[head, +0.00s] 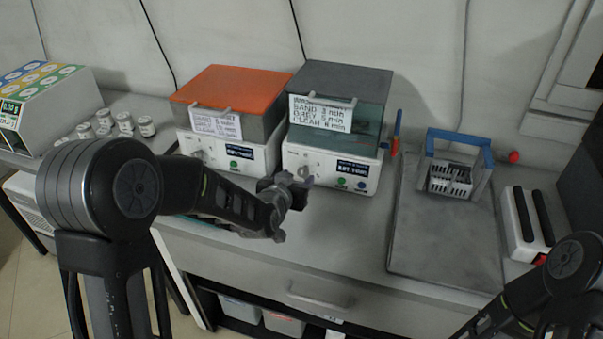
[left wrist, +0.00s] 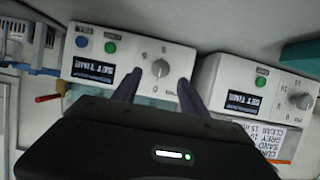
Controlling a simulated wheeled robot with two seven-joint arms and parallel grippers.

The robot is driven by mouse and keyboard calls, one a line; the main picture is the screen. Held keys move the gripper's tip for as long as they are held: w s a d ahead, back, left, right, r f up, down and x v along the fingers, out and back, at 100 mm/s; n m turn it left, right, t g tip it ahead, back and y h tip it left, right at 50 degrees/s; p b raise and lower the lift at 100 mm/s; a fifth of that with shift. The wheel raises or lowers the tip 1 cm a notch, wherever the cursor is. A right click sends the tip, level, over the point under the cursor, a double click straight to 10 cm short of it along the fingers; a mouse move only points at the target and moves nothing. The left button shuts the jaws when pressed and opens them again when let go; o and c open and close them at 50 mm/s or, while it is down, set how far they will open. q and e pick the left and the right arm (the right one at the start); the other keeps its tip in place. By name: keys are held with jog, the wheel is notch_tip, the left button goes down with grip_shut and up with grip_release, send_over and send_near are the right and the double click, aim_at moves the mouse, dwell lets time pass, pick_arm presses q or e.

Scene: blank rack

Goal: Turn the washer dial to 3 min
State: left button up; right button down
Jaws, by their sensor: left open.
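The machine with the grey lid and teal tank (head: 340,115), which I take as the washer, stands at the back middle of the bench. Its white front panel (left wrist: 93,62) shows upside down in the left wrist view, with a grey dial (left wrist: 160,69), a display and two buttons. The dial's pointer seems to face the mark that looks like 0; this is small. My left gripper (head: 302,184) is open in front of this panel. In the wrist view its fingertips (left wrist: 160,85) are either side of the dial, apart from it. My right gripper is out of view.
An orange-lidded machine (head: 232,88) with a similar dial (left wrist: 301,101) stands close on the left. A grey tray (head: 440,245) with a blue-framed rack (head: 460,150) is to the right. Small jars (head: 125,122) are at the far left. Bench front is clear.

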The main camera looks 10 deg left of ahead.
aim_at(303, 173)
pick_arm(q)
jog(key=x, duration=0.5)
jog(key=shift+s, duration=0.1)
grip_shut()
dwell(0.4)
